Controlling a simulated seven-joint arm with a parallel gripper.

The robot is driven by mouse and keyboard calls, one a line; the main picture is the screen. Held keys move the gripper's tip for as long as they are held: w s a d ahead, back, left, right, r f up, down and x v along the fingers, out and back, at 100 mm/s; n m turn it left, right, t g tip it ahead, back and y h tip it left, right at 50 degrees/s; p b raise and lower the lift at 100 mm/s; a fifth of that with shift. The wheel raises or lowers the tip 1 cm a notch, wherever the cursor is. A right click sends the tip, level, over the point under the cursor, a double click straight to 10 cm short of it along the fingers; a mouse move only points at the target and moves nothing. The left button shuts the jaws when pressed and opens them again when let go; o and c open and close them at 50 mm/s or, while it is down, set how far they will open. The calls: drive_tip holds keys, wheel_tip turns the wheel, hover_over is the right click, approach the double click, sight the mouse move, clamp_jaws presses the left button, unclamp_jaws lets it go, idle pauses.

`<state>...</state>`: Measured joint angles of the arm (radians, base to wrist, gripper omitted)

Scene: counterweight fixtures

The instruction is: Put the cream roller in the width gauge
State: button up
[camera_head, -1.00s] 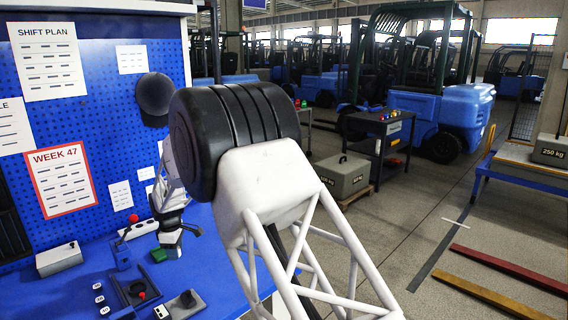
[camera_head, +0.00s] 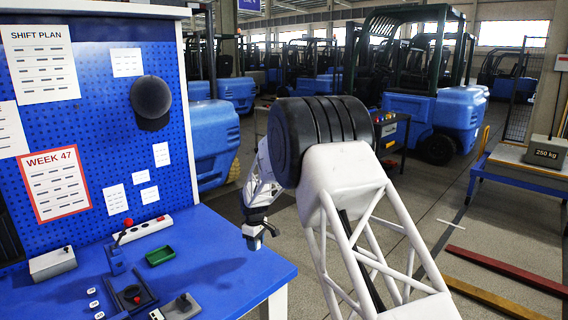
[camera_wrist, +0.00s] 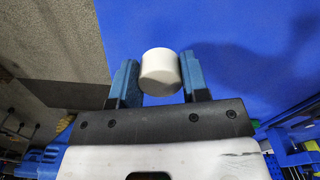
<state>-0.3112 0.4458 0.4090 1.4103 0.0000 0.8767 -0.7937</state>
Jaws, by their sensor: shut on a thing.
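The cream roller (camera_wrist: 160,72) is a short, pale cylinder. In the wrist view it sits between the two blue fingers of my gripper (camera_wrist: 160,84), which is shut on it. In the head view my gripper (camera_head: 262,236) points down near the right edge of the blue bench; the roller cannot be made out there. I cannot tell for sure which fixture is the width gauge. Candidates on the bench are a dark fixture with a red knob (camera_head: 131,296) and a grey block with a dark knob (camera_head: 181,306), both left of my gripper.
The blue bench (camera_head: 225,275) is bare between the fixtures and its right edge. A pegboard (camera_head: 95,120) rises behind. Floor lies beyond the right edge.

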drive_tip(key=w+d+f+m, duration=0.1)
drive_tip(key=d+f+m, duration=0.25)
drive_tip(key=d, duration=0.75)
drive_tip(key=d+f+m, duration=0.2)
drive_tip(key=d+f, duration=0.3)
drive_tip(key=d, duration=0.5)
drive_tip(key=s+d+f+m, duration=0.3)
drive_tip(key=s+f, duration=0.3)
drive_tip(key=f, duration=0.4)
drive_tip(key=s+d+f+m, duration=0.4)
drive_tip(key=s+f, duration=0.3)
drive_tip(key=f, duration=0.4)
drive_tip(key=shift+s+d, duration=0.3)
drive_tip(key=shift+d, duration=0.15)
